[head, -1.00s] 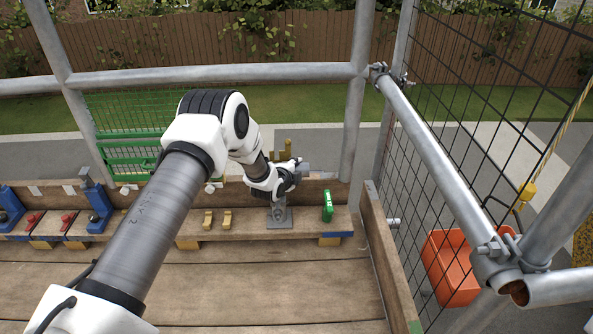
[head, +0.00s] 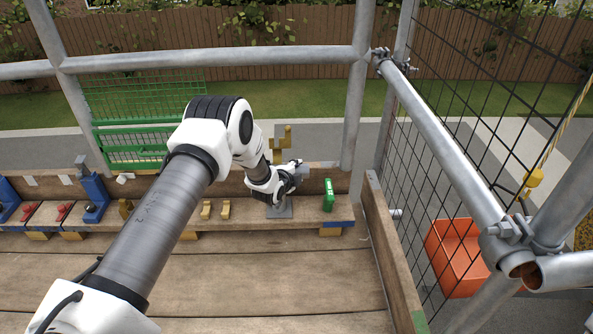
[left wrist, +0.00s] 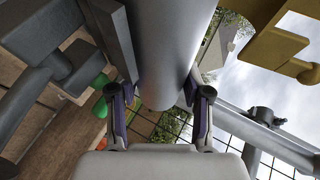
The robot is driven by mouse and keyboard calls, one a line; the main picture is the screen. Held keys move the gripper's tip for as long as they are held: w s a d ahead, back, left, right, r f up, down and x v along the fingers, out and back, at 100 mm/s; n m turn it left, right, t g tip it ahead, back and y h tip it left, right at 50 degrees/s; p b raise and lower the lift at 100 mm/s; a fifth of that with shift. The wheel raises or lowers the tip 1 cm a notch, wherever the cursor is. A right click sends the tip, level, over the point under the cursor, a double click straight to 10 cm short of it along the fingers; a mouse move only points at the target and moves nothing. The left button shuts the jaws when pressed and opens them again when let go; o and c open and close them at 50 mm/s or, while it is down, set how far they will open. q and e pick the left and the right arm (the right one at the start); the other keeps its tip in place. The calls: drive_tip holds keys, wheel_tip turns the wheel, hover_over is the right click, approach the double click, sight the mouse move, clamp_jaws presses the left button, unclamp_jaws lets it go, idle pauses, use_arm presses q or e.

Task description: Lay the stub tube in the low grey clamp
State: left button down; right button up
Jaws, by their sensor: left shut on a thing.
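The stub tube (left wrist: 168,45) is a smooth grey cylinder between the two fingers of my left gripper (left wrist: 158,95) in the left wrist view. The fingers are shut on it. In the head view my left gripper (head: 292,178) is just above the low grey clamp (head: 280,211) on the back ledge. Only the clamp's grey base shows clearly there; my gripper hides its upper part. A short grey end of the tube shows beside the gripper. I cannot tell whether the tube touches the clamp. My right gripper is not in view.
A tall gold clamp (head: 287,140) stands just behind my gripper. Blue clamps (head: 94,198) stand farther left. Scaffold rails and a mesh bound the right side. The front planks are clear.

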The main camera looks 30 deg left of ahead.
use_arm(q)
drive_tip(key=shift+c, duration=2.1)
unclamp_jaws()
